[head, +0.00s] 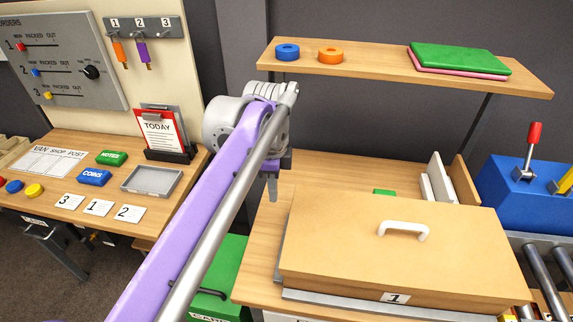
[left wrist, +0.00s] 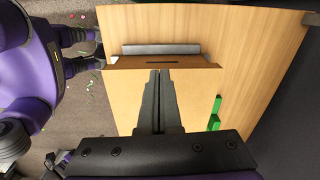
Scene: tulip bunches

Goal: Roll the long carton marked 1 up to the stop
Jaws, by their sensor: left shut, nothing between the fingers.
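I cannot pick out the stop for certain.
Grey rollers (head: 541,270) and a blue lever box (head: 515,190) stand at the right. White upright pieces (head: 437,180) are behind the carton, near a green item (head: 383,191). A shelf (head: 390,68) hangs above. A side table (head: 165,205) with cards and a tray is at the left.

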